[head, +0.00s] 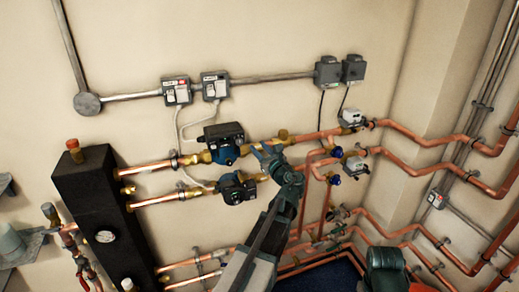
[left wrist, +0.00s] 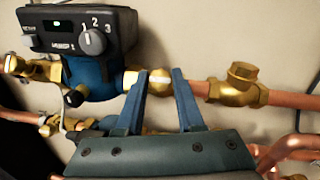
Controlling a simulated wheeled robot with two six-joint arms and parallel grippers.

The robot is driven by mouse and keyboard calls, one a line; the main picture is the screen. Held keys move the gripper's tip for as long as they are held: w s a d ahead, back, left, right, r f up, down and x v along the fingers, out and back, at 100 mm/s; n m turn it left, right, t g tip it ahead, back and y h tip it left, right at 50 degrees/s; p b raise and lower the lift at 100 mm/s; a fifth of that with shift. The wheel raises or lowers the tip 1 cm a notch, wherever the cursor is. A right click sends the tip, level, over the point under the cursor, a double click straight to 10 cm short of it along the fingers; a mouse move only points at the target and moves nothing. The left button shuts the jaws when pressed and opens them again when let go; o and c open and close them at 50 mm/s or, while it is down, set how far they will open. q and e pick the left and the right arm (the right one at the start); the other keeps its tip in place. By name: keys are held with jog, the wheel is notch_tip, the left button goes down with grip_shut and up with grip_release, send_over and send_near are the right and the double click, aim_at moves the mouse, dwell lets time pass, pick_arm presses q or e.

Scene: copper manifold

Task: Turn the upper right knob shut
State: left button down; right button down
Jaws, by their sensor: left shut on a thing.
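The upper right knob (left wrist: 160,81), a small brass piece with a pale bar on its front, sits on the upper copper pipe just right of the upper blue and black pump (head: 222,143). My left gripper (head: 268,150) reaches up to this spot from below. In the left wrist view its two blue fingers (left wrist: 160,73) stand on either side of the knob and are shut on it. In the head view the fingers hide the knob. The upper pump (left wrist: 92,45) shows a grey dial marked 1, 2, 3. My right gripper is not seen.
A lower pump (head: 237,187) sits close below my left gripper. A brass fitting (left wrist: 243,85) is right of the knob on the same pipe. Copper pipes run right to motor valves (head: 352,117). A black vertical block (head: 95,195) stands at left.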

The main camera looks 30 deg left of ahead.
pick_arm(q)
jog(key=shift+w+n, duration=0.1)
jog(key=shift+n, duration=0.3)
jog(key=n+g, duration=0.1)
jog(key=n+g+p, duration=0.1)
jog(key=n, duration=0.1)
jog(key=n+g+y+p, duration=0.1)
jog(key=n, duration=0.1)
jog(key=shift+w+d+r+g, duration=0.1)
jog(key=shift+w+r+g, duration=0.1)
jog(key=shift+r+g, duration=0.1)
jog(key=n+g+p, duration=0.3)
jog(key=n, duration=0.2)
jog(key=shift+w+r+n, duration=0.1)
jog(key=shift+n, duration=0.2)
jog(key=n+g+h+p, duration=0.1)
jog(key=n+p, duration=0.1)
jog(key=n, duration=0.1)
jog(key=n+g+h+p, duration=0.2)
jog(key=n+p, duration=0.1)
jog(key=shift+r+n+p, duration=0.15)
jog(key=shift+n+p, duration=0.15)
jog(key=shift+n+g+h+p, duration=0.5)
jog(key=shift+n+h+p, duration=0.5)
jog(key=shift+n+p, duration=0.45)
jog(key=shift+f+n, duration=0.2)
jog(key=shift+n, duration=0.05)
jog(key=c, duration=0.5)
grip_release()
